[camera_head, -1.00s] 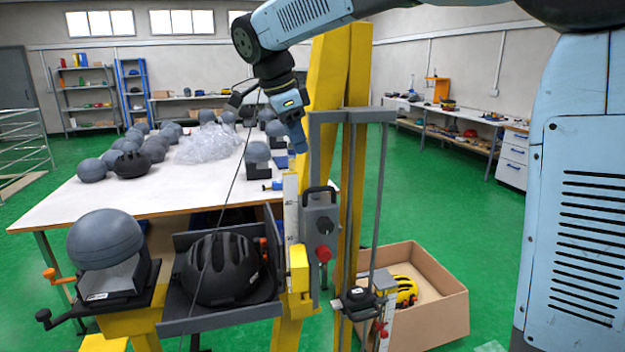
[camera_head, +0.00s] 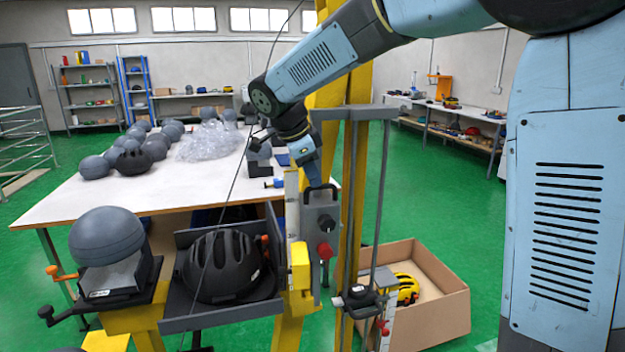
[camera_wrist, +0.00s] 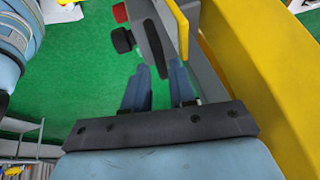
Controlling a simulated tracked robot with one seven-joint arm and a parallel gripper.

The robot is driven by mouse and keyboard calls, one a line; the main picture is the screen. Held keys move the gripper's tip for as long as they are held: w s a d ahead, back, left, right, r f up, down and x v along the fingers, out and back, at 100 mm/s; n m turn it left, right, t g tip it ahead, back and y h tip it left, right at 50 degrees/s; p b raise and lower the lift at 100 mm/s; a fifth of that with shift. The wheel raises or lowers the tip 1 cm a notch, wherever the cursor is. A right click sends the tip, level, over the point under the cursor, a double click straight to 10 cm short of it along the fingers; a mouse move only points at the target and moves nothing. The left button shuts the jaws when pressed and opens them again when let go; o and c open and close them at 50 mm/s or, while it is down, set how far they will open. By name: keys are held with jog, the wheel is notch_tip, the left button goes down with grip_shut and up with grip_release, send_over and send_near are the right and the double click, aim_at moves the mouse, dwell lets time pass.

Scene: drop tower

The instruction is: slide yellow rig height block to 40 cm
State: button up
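The yellow height block (camera_head: 300,267) sits low on the rig, beside the lower end of the white scale strip (camera_head: 292,205). The scale's numbers are too small to read exactly. A grey box (camera_head: 319,222) with a dark handle, a black knob and a red knob (camera_head: 325,251) is just right of the scale. My gripper (camera_head: 314,178) points down at the top of this box, above the yellow block and apart from it. In the wrist view my gripper's two fingers (camera_wrist: 160,88) are apart with nothing clearly held between them. Whether they touch the handle is unclear.
Yellow uprights (camera_head: 358,150) and a grey guide frame (camera_head: 385,200) stand close to my gripper. A black helmet (camera_head: 222,266) sits in a grey tray at left, beside a grey headform (camera_head: 106,236). A cardboard box (camera_head: 440,300) with a yellow helmet is at right.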

jog(key=shift+x, duration=1)
jog(key=shift+c, duration=0.4)
grip_shut()
